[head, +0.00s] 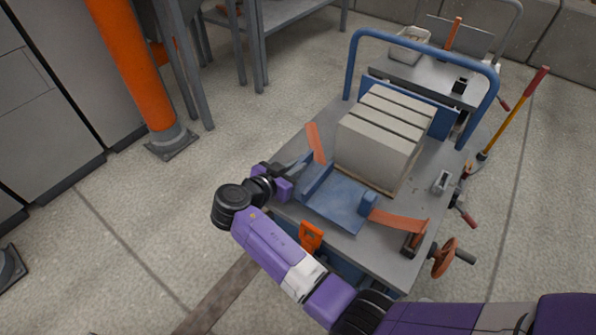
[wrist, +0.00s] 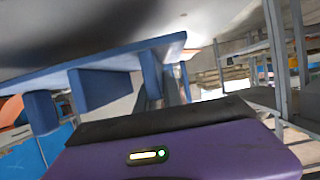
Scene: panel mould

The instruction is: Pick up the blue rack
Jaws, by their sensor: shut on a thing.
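The blue rack (head: 338,203) is a flat blue plate with raised blocks at its left and right ends. It shows over the front part of the grey cart top, in front of a grey block stack. My gripper (head: 297,177) is at the rack's left end in the head view, shut on it. The fingertips are small and partly hidden there. In the wrist view, blue plate and post parts, which look like the rack (wrist: 104,88), show close above my purple gripper body. I cannot tell whether the rack touches the cart top.
The grey cart top (head: 282,212) has a blue push frame (head: 424,42) at the back. The grey block stack (head: 374,146) stands close behind the rack. Orange strips (head: 400,221) lie near the rack's ends. An orange post (head: 140,62) stands left; the floor between is clear.

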